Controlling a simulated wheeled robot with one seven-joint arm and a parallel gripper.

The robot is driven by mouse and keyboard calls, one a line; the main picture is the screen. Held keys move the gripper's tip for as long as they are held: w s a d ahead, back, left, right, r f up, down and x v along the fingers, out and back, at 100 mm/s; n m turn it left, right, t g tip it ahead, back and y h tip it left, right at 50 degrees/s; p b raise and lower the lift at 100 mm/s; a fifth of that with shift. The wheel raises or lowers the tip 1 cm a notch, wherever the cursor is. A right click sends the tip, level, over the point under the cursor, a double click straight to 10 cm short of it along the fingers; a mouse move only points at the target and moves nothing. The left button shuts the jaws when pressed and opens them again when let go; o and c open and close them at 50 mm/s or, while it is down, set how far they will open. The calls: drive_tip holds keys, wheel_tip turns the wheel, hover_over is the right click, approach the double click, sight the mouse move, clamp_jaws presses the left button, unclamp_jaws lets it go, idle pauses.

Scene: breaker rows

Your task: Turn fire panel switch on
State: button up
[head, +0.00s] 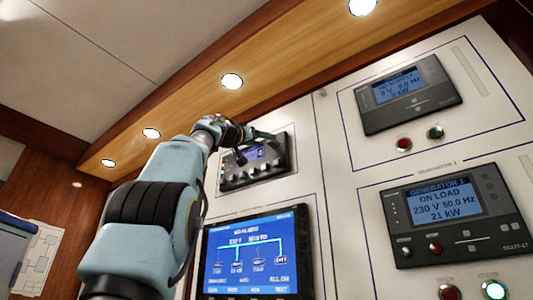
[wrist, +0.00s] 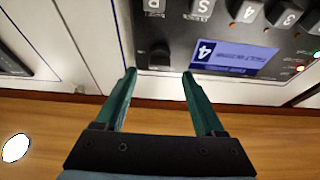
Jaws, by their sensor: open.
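A small dark panel (head: 268,170) with a blue display and a row of knobs or keys is mounted high on the white wall in the head view; its name cannot be read. In the wrist view this dark panel (wrist: 207,18) appears upside down, with keys and a lit blue display (wrist: 235,57). A dark block-shaped switch (wrist: 158,56) sits beside the display. My gripper (wrist: 158,74) is open, its two green fingers either side of the switch's line, with nothing between them. In the head view my gripper (head: 258,140) partly covers the panel's upper left.
Below the panel is a large blue screen (head: 258,256). A generator panel (head: 453,215) and another meter panel (head: 408,93) are at the right, with red and green buttons beneath. A wooden ledge (head: 290,60) with lamps runs close above my gripper.

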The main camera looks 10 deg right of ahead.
drive_tip(key=b+v, duration=0.3)
drive_tip(key=v, duration=0.4)
drive_tip(key=shift+b, duration=0.4)
